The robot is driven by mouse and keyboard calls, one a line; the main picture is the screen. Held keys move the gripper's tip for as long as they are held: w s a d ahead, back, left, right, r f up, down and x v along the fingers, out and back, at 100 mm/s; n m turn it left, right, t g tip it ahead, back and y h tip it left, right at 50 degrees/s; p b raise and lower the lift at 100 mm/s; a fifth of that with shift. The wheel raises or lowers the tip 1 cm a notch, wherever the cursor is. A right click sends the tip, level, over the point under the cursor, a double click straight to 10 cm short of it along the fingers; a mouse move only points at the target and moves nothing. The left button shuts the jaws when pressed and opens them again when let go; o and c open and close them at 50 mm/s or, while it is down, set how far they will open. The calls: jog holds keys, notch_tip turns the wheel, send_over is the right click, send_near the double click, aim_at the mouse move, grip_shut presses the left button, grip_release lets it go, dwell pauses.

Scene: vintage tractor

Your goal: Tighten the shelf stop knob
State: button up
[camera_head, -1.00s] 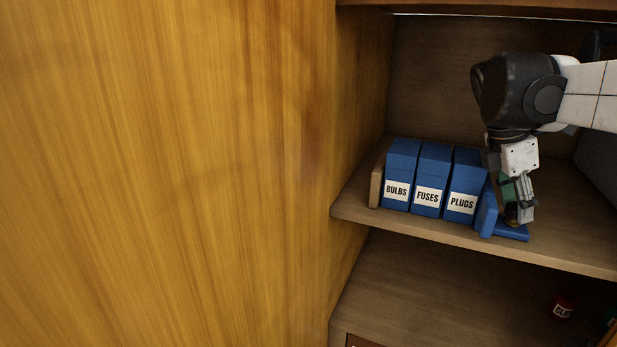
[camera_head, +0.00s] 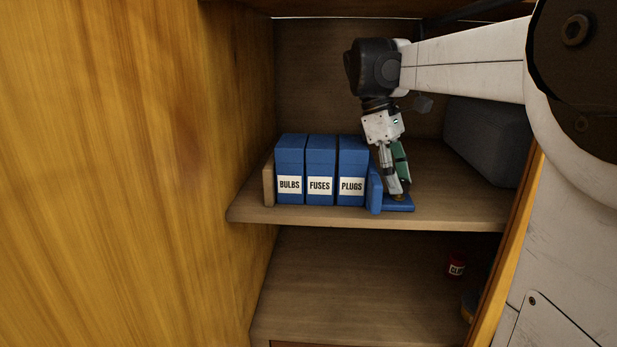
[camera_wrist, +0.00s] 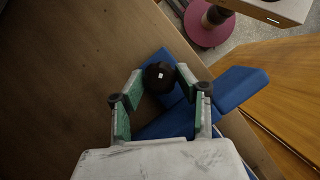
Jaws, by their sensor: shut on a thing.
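The shelf stop is a blue L-shaped bracket with an upright plate (camera_head: 375,190) beside the PLUGS box and a flat base (camera_head: 404,207) on the shelf. Its round black knob (camera_wrist: 159,76), with a small white mark on top, sits over the blue base in the wrist view. My gripper (camera_wrist: 161,78) points down with its green-padded fingers on either side of the knob and is shut on it. In the head view my gripper (camera_head: 399,191) stands over the base, and the fingers mostly hide the knob.
Blue boxes labelled BULBS (camera_head: 290,168), FUSES (camera_head: 320,168) and PLUGS (camera_head: 351,168) stand in a row left of the stop. A wooden end piece (camera_head: 268,180) is at their left. A grey case (camera_head: 487,140) sits at the right back. A red jar (camera_head: 456,266) is on the lower shelf.

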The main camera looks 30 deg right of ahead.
jog(key=shift+d+r+m+y, duration=0.1)
jog(key=shift+m+y, duration=0.6)
jog(key=shift+m, duration=0.9)
jog(key=o, duration=1.2)
jog(key=shift+c, duration=0.2)
